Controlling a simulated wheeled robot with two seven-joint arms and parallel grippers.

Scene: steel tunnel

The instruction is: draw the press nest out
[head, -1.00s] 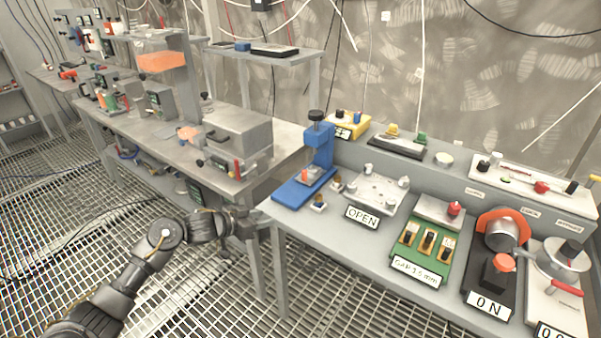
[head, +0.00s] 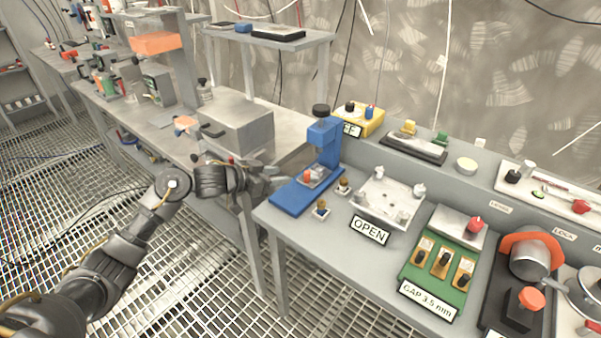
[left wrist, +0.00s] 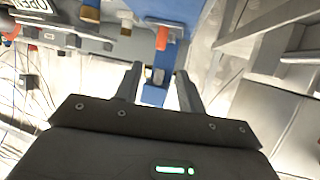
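The blue press (head: 325,150) stands at the left end of the near bench, with a black knob on top. Its nest (head: 314,178), a small metallic piece with an orange-red part, sits low on the blue base (head: 292,198). The orange-red part also shows in the left wrist view (left wrist: 162,38), above the fingertips. My left gripper (head: 280,181) is at the bench's left edge, just left of the press base and apart from the nest. In the left wrist view the gripper (left wrist: 158,76) has its fingers spread, with the blue base beyond them. My right gripper is out of view.
A plate marked OPEN (head: 388,198) and a green gap block (head: 442,258) lie right of the press. Two small brown-topped pieces (head: 321,209) stand close by its base. A steel box (head: 238,122) is on the bench behind my left arm.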

